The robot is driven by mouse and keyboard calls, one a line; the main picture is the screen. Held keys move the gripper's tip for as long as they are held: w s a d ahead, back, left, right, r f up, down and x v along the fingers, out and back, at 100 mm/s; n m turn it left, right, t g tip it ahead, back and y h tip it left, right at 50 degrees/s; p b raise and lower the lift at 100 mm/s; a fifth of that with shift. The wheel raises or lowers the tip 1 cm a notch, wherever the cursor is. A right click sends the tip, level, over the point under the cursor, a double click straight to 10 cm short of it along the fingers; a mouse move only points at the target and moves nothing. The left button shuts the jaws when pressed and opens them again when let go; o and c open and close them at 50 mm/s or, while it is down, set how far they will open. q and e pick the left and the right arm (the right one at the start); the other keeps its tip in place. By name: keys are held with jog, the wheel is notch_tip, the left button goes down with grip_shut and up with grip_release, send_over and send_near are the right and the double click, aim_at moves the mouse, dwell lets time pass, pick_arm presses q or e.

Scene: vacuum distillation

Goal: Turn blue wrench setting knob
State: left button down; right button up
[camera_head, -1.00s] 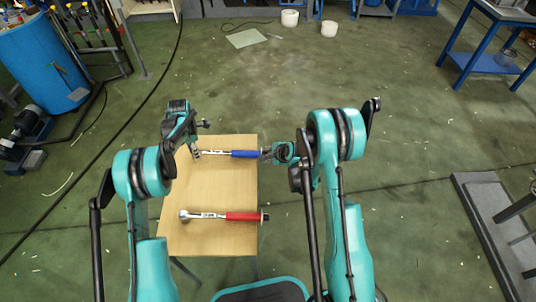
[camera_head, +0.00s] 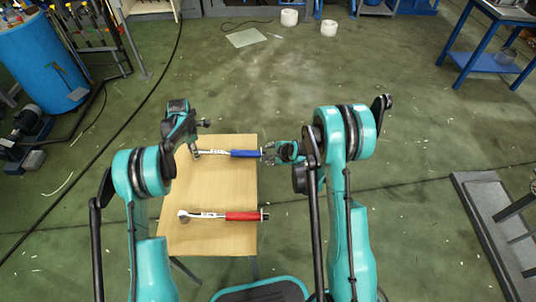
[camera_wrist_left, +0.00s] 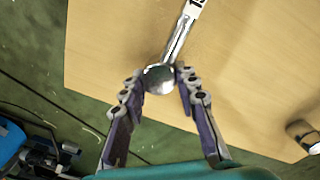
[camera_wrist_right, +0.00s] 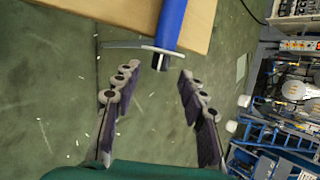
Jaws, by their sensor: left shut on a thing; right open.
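The blue-handled torque wrench (camera_head: 243,153) lies across the far part of the small wooden table, its head to the left and its handle end at the right edge. My left gripper (camera_head: 195,153) is shut on the wrench's round metal head, which shows between the fingers in the left wrist view (camera_wrist_left: 160,80). My right gripper (camera_head: 270,153) is open, just off the handle's end. In the right wrist view the blue handle (camera_wrist_right: 171,22) and its dark end knob (camera_wrist_right: 160,58) stick out past the table edge, ahead of the spread fingers (camera_wrist_right: 155,82).
A red-handled wrench (camera_head: 240,216) lies on the nearer part of the wooden table (camera_head: 205,185). A blue barrel (camera_head: 42,62) stands far left, and a blue-framed table (camera_head: 485,65) stands at upper right. The floor right of the wooden table is mostly clear.

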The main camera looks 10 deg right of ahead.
jog(key=v, duration=0.9)
jog(key=w+d+f+m+g+y, duration=0.2)
jog(key=w+d+f+g+y, duration=0.35)
jog(key=d+y, duration=0.4)
jog(key=shift+n+t+y, duration=0.25)
jog(key=shift+n+t, duration=0.05)
jog(key=shift+t, duration=0.05)
jog(key=x, duration=1.2)
jog(key=shift+w+r, duration=0.15)
jog(key=shift+r, duration=0.05)
grip_shut()
